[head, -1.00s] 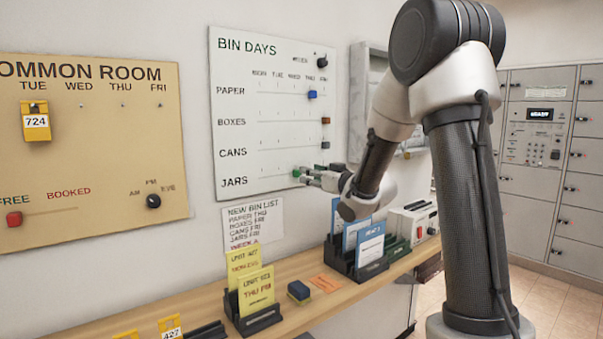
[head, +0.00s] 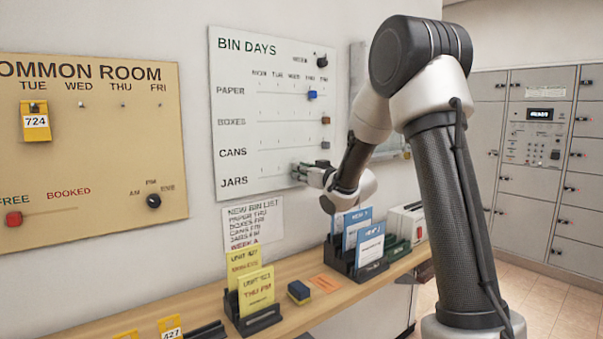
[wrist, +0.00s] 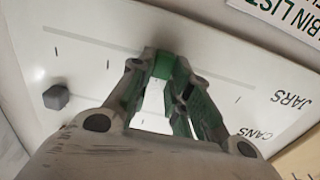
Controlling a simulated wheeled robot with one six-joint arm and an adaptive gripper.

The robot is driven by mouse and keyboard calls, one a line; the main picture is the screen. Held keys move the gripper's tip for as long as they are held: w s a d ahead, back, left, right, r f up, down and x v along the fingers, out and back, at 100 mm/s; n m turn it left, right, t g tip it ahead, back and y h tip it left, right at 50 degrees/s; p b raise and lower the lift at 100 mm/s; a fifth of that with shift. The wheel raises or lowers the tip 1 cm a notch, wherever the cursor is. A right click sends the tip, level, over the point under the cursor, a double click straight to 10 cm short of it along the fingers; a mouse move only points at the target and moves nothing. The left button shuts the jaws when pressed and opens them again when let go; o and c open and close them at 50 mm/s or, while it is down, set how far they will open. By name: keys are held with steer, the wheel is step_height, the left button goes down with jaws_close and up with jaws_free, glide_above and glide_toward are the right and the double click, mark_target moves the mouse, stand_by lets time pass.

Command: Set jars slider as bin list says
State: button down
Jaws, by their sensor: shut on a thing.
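The BIN DAYS board (head: 245,110) hangs on the wall with rows PAPER, BOXES, CANS and JARS. My gripper (head: 296,169) is at the JARS row, around the middle of its track. In the wrist view my gripper (wrist: 163,68) is shut on the green jars slider (wrist: 162,64); in the head view the fingers hide it. The dark cans slider (wrist: 56,97) stands apart, at the FRI end. The blue paper slider (head: 312,95) is under THU and the brown boxes slider (head: 326,120) under FRI. The NEW BIN LIST (head: 252,223) hangs below; its JARS line is blurred, seemingly FRI.
The week knob (head: 322,62) is at the board's top right. Below, the wooden shelf (head: 335,300) holds yellow cards (head: 256,290), a blue eraser (head: 299,291) and a dark rack with blue cards (head: 370,245). The JARS track is clear on both sides of my gripper.

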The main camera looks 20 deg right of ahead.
steer(key=w+d, duration=0.4)
steer(key=d, duration=0.8)
steer(key=shift+d+r, duration=0.1)
steer(key=c, duration=1.3)
jaws_free()
steer(key=shift+d, duration=0.1)
steer(key=v, duration=1.2)
